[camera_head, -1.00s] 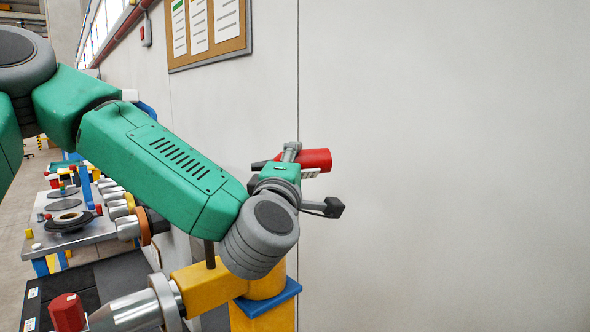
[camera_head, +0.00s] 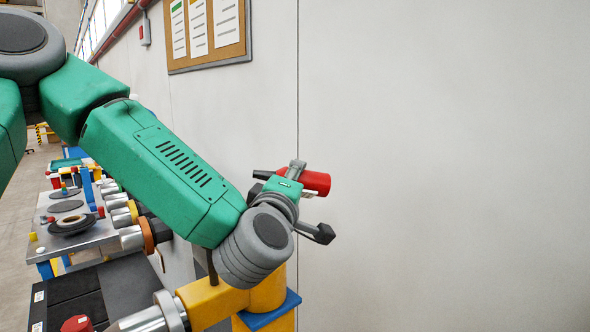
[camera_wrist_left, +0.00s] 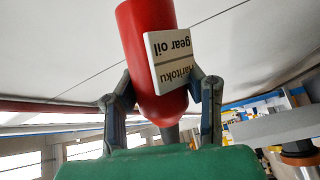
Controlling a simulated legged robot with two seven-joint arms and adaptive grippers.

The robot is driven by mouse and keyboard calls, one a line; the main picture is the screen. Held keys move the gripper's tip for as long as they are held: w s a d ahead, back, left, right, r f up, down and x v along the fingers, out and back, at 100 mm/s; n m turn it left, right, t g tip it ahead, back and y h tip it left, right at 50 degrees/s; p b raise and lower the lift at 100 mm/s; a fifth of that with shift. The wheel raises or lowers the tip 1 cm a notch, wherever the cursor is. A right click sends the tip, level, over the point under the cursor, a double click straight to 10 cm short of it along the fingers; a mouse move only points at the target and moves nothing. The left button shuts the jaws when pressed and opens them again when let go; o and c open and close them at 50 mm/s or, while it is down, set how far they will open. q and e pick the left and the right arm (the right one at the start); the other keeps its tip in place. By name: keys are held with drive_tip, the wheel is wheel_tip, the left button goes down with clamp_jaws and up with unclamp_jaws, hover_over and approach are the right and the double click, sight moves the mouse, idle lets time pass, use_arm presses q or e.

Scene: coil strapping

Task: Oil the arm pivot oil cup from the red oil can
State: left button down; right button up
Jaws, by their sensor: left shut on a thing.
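The red oil can (camera_head: 317,183) is held in my left gripper (camera_head: 296,176), high in front of the grey wall. It lies tilted, its dark spout pointing left and slightly up. In the left wrist view the can (camera_wrist_left: 148,45) sits between the two fingers of the left gripper (camera_wrist_left: 165,92), with a white "gear oil" label upside down. A yellow machine arm (camera_head: 212,303) and a yellow post with a blue flange (camera_head: 270,312) stand below my wrist. I cannot make out the oil cup; my forearm and wrist cover part of the pivot. My right gripper is not in view.
A metal roller (camera_head: 145,319) and a red knob (camera_head: 77,324) are at the bottom left. A bench (camera_head: 95,236) with discs and small coloured parts stands behind at left. A notice board (camera_head: 207,62) hangs on the wall. The right side is free before the wall.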

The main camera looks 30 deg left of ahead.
use_arm(q)
drive_tip(key=shift+r+m+g+p, duration=0.25)
drive_tip(key=shift+m+p, duration=0.35)
drive_tip(key=shift+p, duration=0.4)
drive_tip(key=shift+f+m+p, duration=0.1)
drive_tip(key=shift+m+p, duration=0.2)
drive_tip(key=shift+p, duration=0.05)
drive_tip(key=shift+f, duration=0.1)
drive_tip(key=shift+r+m+g+p, duration=0.2)
drive_tip(key=shift+m+g+p, duration=0.3)
drive_tip(key=shift+p, duration=0.7)
drive_tip(key=m+g+p, duration=0.1)
drive_tip(key=m+p, duration=0.1)
drive_tip(key=p, duration=0.3)
drive_tip(key=shift+m, duration=0.4)
drive_tip(key=shift+p, duration=0.45)
drive_tip(key=shift+f, duration=0.1)
